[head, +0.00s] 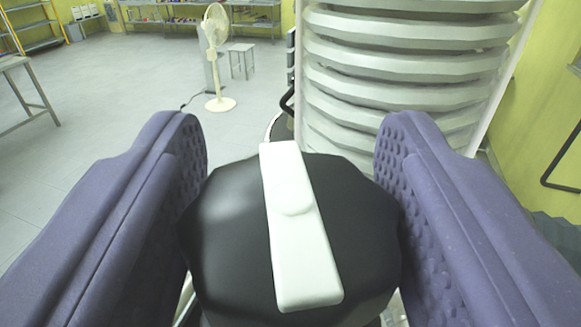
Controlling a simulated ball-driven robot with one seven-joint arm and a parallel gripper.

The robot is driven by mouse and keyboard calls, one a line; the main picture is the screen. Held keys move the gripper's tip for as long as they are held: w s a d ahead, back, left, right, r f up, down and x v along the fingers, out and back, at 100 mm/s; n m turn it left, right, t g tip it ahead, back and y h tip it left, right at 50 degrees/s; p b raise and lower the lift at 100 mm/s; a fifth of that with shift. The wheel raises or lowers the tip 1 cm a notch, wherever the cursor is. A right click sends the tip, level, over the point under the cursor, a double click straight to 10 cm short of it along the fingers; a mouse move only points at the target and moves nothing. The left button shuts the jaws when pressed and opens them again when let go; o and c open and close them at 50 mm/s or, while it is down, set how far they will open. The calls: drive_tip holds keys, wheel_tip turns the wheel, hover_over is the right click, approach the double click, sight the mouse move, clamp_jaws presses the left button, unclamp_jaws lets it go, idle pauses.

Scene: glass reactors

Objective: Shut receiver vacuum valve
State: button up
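A large black faceted valve knob (225,240) with a raised white bar (300,230) on top fills the lower middle of the head view. The bar runs nearly along my viewing direction, tilted slightly. My gripper (290,150) has two purple padded fingers, wide apart, one on each side of the knob. The knob fills almost all the room between them. I cannot tell whether the pads press on it. The knob's lower part and what it is mounted on are hidden. No label shows which valve this is.
A ribbed pale metal column (400,70) stands close behind the knob, with a black bracket (288,100) at its left. A yellow-green wall (545,100) is at the right. A white fan (216,60) and a stool (241,55) stand farther back. The grey floor (120,90) at left is mostly clear.

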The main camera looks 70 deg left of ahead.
sight(233, 318)
drive_tip(key=m+t+h+b, duration=0.1)
drive_tip(key=t+b, duration=0.1)
drive_tip(key=b, duration=0.1)
drive_tip(key=m+t+h+b, duration=0.1)
drive_tip(key=m+t+b, duration=0.1)
drive_tip(key=b, duration=0.1)
drive_tip(key=shift+f, duration=0.35)
drive_tip(key=m+t+h+b, duration=0.1)
drive_tip(key=t+h+b, duration=0.1)
drive_tip(key=b, duration=0.1)
drive_tip(key=shift+r+m, duration=0.25)
drive_tip(key=shift+m, duration=0.15)
drive_tip(key=shift+r, duration=0.1)
drive_tip(key=o, duration=1)
drive_tip(key=shift+c, duration=0.2)
drive_tip(key=shift+d, duration=0.1)
drive_tip(key=b+v, duration=0.1)
drive_tip(key=v, duration=0.6)
drive_tip(key=shift+s+d, duration=0.2)
drive_tip(key=shift+s, duration=0.15)
